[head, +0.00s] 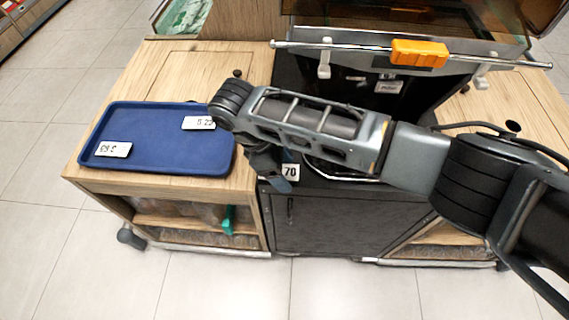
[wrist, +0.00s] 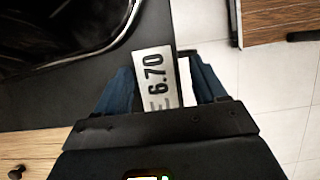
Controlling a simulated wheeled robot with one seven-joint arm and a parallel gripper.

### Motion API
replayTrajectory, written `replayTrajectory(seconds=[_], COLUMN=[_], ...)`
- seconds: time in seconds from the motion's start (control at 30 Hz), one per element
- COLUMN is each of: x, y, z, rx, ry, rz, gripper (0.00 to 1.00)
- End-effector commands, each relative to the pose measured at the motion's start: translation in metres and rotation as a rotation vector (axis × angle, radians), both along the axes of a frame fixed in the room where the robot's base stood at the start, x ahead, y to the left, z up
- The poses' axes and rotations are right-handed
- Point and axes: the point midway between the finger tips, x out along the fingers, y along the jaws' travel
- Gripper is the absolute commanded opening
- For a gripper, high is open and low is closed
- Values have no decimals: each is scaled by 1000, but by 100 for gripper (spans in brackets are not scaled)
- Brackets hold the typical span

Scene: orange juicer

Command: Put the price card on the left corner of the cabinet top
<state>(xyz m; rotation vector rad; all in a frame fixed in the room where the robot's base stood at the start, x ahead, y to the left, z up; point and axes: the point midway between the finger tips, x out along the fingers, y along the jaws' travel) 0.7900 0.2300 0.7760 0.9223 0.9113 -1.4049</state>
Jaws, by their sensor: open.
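A white price card reading 6.70 (wrist: 154,72) shows in the wrist view at the front edge of the black top. In the head view part of it, reading 70 (head: 290,171), shows beside my gripper (head: 272,168). In the wrist view my gripper (wrist: 160,68) is open, with one blue finger on each side of the card. The lower part of the card is partly hidden by the gripper body. The wooden cabinet top (head: 200,64) is at the left, with a blue tray (head: 155,140) on its front part.
Two other price cards, one at the left (head: 114,149) and one at the right (head: 198,122), lie on the blue tray. The juicer (head: 385,85) with its metal bar and orange clip (head: 419,53) stands behind my arm. Bare wood shows behind the tray.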

Motion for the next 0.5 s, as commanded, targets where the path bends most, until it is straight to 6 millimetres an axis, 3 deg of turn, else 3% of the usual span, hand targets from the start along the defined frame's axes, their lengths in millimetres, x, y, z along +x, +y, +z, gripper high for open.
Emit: replayTrajectory(seconds=[0.3,0.5], x=[5,5], y=[21,27], z=[52,67], rx=[5,5], ry=[-9,-10], rz=[2,0], gripper=[70,70])
